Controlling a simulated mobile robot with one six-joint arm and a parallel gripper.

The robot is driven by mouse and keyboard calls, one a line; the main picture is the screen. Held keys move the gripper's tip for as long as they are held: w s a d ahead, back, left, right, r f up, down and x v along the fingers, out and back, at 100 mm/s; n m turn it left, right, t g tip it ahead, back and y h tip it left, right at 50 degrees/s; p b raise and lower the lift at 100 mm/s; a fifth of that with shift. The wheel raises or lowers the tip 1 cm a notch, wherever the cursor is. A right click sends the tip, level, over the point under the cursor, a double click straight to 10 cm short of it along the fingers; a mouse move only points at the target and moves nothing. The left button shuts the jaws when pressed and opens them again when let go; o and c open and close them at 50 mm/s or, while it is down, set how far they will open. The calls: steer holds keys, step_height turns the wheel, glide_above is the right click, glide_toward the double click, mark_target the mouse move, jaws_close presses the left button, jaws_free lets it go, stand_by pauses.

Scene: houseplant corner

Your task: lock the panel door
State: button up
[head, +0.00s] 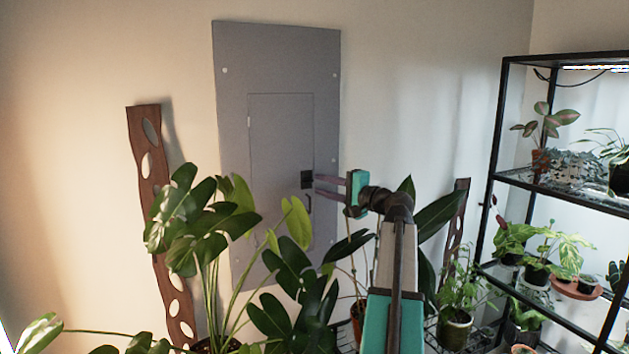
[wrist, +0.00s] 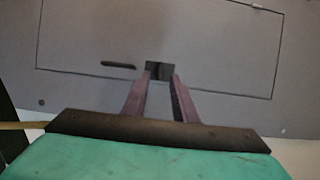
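The grey electrical panel (head: 277,60) is mounted on the wall, and its inset door (head: 275,135) looks shut flush. A small black latch (head: 307,177) sits at the door's right edge, with a dark slim handle (head: 308,203) just below it. In the wrist view the latch (wrist: 160,69) is at the fingertips and the handle (wrist: 118,65) lies to its left. My gripper (head: 316,186) points at the latch from the right. Its two purplish fingers are apart, with tips at the latch's near edge (wrist: 162,77). I cannot tell whether they touch it.
Leafy potted plants (head: 205,215) stand in front of the panel's lower part, and leaves (head: 440,215) surround my arm. A wavy brown wooden board (head: 150,180) leans at the left. A black shelf rack (head: 497,150) with several plants stands at the right. Wall above the gripper is clear.

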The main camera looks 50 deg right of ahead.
mark_target(309, 181)
steer(key=shift+w+p, duration=0.5)
steer(key=shift+w, duration=1.55)
jaws_close()
